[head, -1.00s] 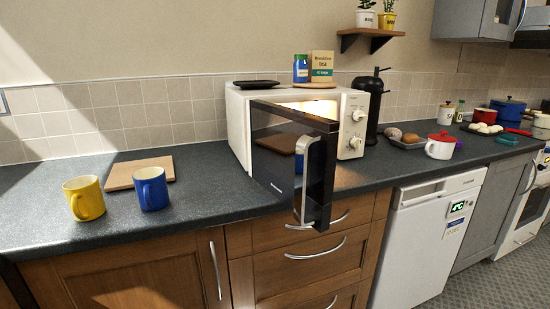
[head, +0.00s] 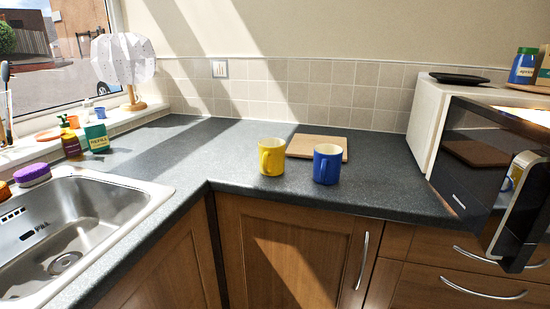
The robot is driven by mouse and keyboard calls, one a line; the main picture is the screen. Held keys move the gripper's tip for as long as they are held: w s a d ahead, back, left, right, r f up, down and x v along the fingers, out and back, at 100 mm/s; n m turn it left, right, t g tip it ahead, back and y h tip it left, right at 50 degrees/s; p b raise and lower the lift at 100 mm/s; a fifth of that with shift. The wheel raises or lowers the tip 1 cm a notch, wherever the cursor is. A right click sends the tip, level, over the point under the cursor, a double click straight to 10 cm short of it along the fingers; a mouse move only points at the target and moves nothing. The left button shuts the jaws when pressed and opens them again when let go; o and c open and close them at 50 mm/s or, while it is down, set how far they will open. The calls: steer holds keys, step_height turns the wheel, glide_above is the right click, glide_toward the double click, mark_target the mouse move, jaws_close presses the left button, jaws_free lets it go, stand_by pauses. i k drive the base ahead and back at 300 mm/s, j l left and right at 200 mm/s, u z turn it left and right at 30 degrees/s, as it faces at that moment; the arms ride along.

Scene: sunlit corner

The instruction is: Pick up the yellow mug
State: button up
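The yellow mug (head: 272,157) stands upright on the dark grey worktop (head: 235,165), near the inner corner of the counter. Its handle is on the side towards me. A blue mug (head: 327,164) stands just to its right, with a small gap between them. My gripper is not in view.
A wooden board (head: 317,146) lies behind the mugs. At right, a microwave (head: 432,115) has its dark door (head: 490,165) open, jutting past the counter edge. A sink (head: 85,225) is at left; bottles (head: 97,137) and a lamp (head: 124,60) stand by the window.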

mark_target(270, 150)
steer(key=i+l+u, duration=0.1)
steer(key=i+u, duration=0.35)
steer(key=i+l+u, duration=0.25)
steer(key=u, duration=0.2)
steer(key=i+l+u, duration=0.45)
